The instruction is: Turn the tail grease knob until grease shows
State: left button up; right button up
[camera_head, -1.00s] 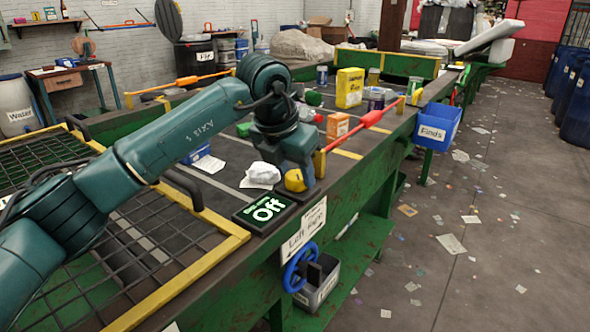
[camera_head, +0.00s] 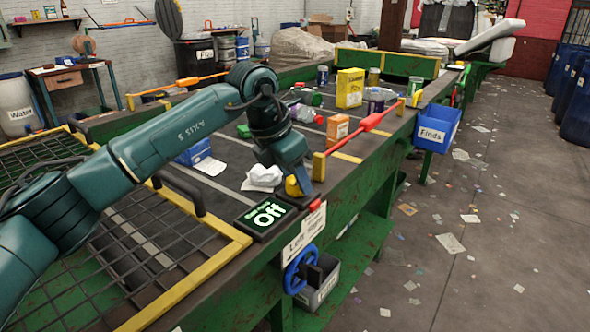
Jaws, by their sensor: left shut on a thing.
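My left gripper (camera_head: 297,182) points down at the near edge of the belt frame, just behind the lit "Off" panel. It is shut on a yellow knob (camera_head: 292,187), which I take for the tail grease knob; the gripper hides part of it. A small red patch (camera_head: 314,205) shows on the frame edge right below the gripper. I cannot tell whether it is grease or a part. My right gripper is not in view.
The "Off" panel (camera_head: 264,216) sits beside the knob. A white crumpled paper (camera_head: 262,177), a blue box (camera_head: 193,151) and an orange box (camera_head: 337,129) lie on the belt. A blue handwheel (camera_head: 300,268) and a blue "Finds" bin (camera_head: 436,127) hang on the near side.

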pick_arm(q)
jog(key=shift+w+r+m+g+p, duration=0.15)
jog(key=shift+m+g+p, duration=0.15)
jog(key=shift+m+p, duration=0.5)
jog(key=shift+m+h, duration=0.3)
jog(key=shift+m, duration=0.4)
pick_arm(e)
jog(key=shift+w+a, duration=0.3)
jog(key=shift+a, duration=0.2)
pick_arm(q)
jog(key=shift+g, duration=0.3)
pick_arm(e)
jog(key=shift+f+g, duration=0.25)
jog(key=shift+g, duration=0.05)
pick_arm(q)
jog(key=o, duration=1)
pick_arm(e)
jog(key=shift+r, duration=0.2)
